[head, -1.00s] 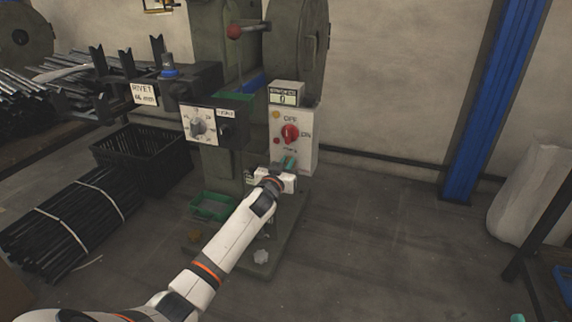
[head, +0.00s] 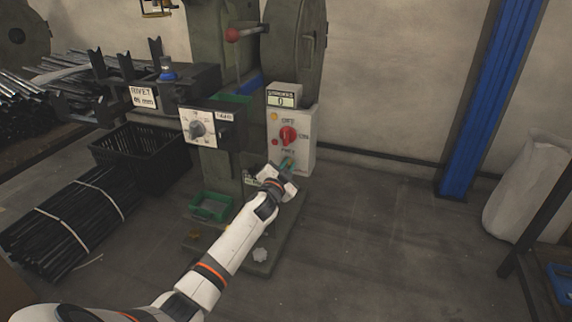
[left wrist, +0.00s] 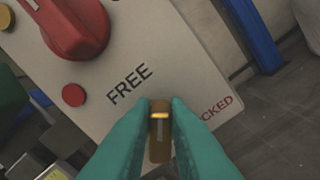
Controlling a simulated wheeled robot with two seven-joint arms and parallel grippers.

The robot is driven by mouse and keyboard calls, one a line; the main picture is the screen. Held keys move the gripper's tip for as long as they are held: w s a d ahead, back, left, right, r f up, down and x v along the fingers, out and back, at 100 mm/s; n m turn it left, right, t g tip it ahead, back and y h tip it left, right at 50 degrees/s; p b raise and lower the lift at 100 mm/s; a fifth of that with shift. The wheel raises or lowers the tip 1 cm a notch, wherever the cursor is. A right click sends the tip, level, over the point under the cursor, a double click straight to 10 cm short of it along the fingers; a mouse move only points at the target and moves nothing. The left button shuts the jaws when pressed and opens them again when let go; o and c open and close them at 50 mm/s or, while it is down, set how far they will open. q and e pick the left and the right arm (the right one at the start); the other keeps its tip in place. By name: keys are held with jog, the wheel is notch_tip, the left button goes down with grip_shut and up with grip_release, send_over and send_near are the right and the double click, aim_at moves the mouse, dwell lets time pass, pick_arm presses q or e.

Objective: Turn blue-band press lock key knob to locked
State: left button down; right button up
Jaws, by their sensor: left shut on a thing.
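The press (head: 215,60) is a dark green machine with a strip of blue (head: 248,84) on its column. Its pale control box (head: 304,140) carries a red switch (head: 288,135) and, below it, the lock key knob. In the left wrist view the brass knob (left wrist: 160,133) sits between the green fingertips of my left gripper (left wrist: 160,125), which is shut on it. It also shows in the head view (head: 287,167). The knob's bright mark points between FREE (left wrist: 130,84) and the partly hidden LOCKED label (left wrist: 219,108). My right gripper is out of view.
A small green tray (head: 211,207) and a black crate (head: 140,160) are lower left. A blue post (head: 485,100) is at the right. The floor right of the press is clear.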

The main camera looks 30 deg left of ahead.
pick_arm(q)
jog(key=shift+d+f+m, duration=0.1)
jog(key=shift+f+m, duration=0.15)
jog(key=shift+m, duration=1.4)
jog(key=shift+d+f+m, duration=0.1)
jog(key=shift+f+m, duration=0.1)
jog(key=shift+m, duration=1.5)
jog(key=shift+d+f+m, duration=0.1)
jog(key=shift+f+m, duration=0.15)
jog(key=shift+m, duration=1.4)
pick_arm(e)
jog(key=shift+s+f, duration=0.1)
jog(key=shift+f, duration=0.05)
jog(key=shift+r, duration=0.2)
pick_arm(q)
jog(key=c, duration=1.4)
grip_release()
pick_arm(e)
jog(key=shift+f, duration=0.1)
